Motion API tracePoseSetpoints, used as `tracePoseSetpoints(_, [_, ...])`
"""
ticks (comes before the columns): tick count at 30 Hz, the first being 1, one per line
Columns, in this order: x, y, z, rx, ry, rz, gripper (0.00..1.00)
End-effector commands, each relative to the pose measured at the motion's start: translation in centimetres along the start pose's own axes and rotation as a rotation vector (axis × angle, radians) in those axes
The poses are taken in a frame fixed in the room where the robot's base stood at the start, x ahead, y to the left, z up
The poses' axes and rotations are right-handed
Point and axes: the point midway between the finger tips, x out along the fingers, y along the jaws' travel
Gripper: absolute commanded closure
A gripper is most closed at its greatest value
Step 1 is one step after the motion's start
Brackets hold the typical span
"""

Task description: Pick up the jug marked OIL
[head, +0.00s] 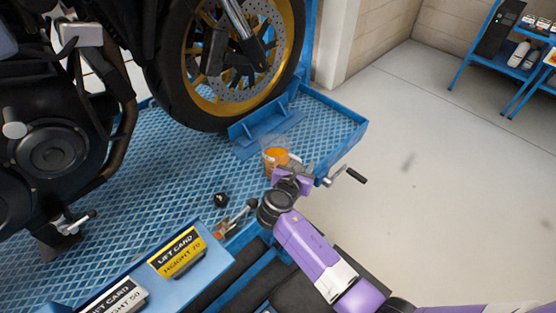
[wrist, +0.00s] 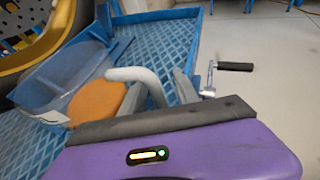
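A clear jug with orange liquid (head: 275,158) stands on the blue lift platform (head: 345,125) near the motorcycle's front wheel. In the wrist view the jug (wrist: 75,75) is at the left, and its grey curved handle (wrist: 142,77) reaches toward my gripper. No OIL marking is readable on it. My gripper (head: 293,172) is right beside the jug on its near side. In the wrist view its fingers (wrist: 158,93) stand apart, with the handle's end between them. The gripper looks open, and part of the left finger is hidden.
A crank handle (head: 348,175) sticks out from the platform's edge, just right of my gripper. A dark nut-like part (head: 221,199) and lift cards (head: 178,250) lie nearer. The motorcycle wheel (head: 235,60) stands behind the jug.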

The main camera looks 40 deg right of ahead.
Motion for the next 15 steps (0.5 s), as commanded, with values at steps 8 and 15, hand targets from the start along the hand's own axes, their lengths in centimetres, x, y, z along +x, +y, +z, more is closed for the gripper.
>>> tracePoseSetpoints(8, [-0.04,0.0,-0.01,0.0,0.0,0.0,0.91])
tracePoseSetpoints(15, [-0.05,-0.01,-0.02,0.0,0.0,0.0,1.0])
